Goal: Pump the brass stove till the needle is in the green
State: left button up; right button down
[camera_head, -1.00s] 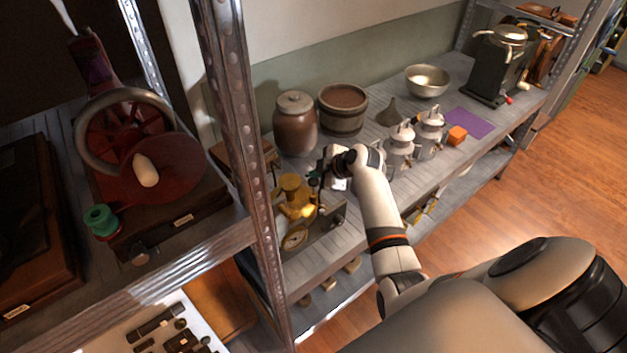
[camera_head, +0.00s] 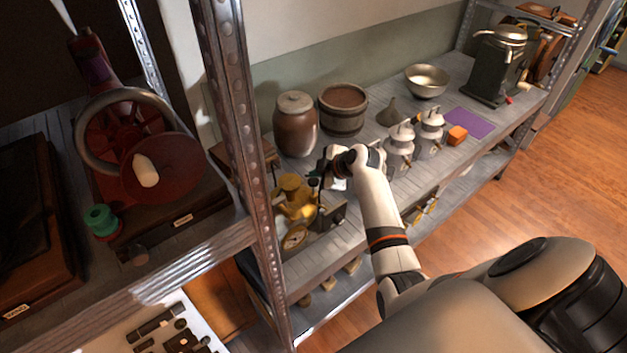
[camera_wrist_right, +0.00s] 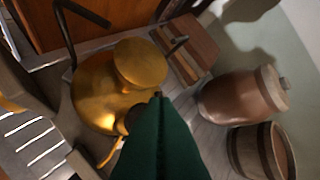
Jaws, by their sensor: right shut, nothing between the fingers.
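The brass stove (camera_head: 292,192) stands near the left end of the grey shelf, close to the metal post. Its round gauge (camera_head: 295,238) faces forward at its base; the needle and colours are too small to read. My right gripper (camera_head: 316,178) is shut and empty, just right of the stove's upper part. In the right wrist view, its dark green fingers (camera_wrist_right: 158,105) overlap the stove's rounded brass body (camera_wrist_right: 95,88) and partly hide a dark round part beside it. I cannot tell whether they touch it. My left gripper is out of view.
A brown lidded jar (camera_head: 296,125) and a wooden tub (camera_head: 343,108) stand behind. The metal post (camera_head: 240,150) rises close on the left, beside a red-wheeled machine (camera_head: 125,140).

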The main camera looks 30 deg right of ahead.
jog(key=shift+f, duration=0.1)
jog(key=shift+f+b, duration=0.3)
jog(key=shift+b, duration=0.05)
jog(key=shift+f, duration=0.15)
dwell(0.3)
